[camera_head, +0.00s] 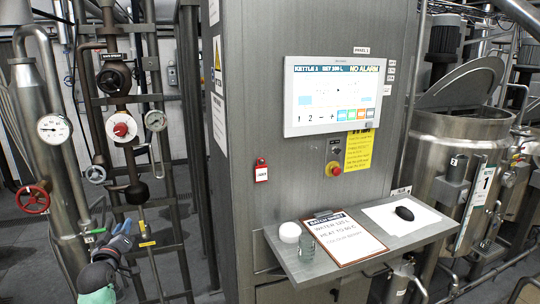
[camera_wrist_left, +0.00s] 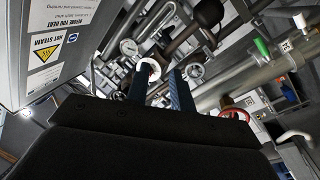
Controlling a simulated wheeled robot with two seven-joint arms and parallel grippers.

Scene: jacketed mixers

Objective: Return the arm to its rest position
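My left gripper (camera_head: 122,236) is at the lower left of the head view, in front of the pipework and left of the control panel cabinet. In the left wrist view its two dark blue fingers (camera_wrist_left: 162,85) stand apart with nothing seen held between them. The gripper body fills the lower part of that view. My right gripper is not seen in either view.
The grey cabinet (camera_head: 252,110) carries a lit touchscreen (camera_head: 335,95) and a shelf (camera_head: 290,262) with a clipboard (camera_head: 342,238), glass and black mouse. A red handwheel (camera_head: 33,199) and pipes stand left of the gripper. A steel kettle (camera_head: 440,150) stands at right.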

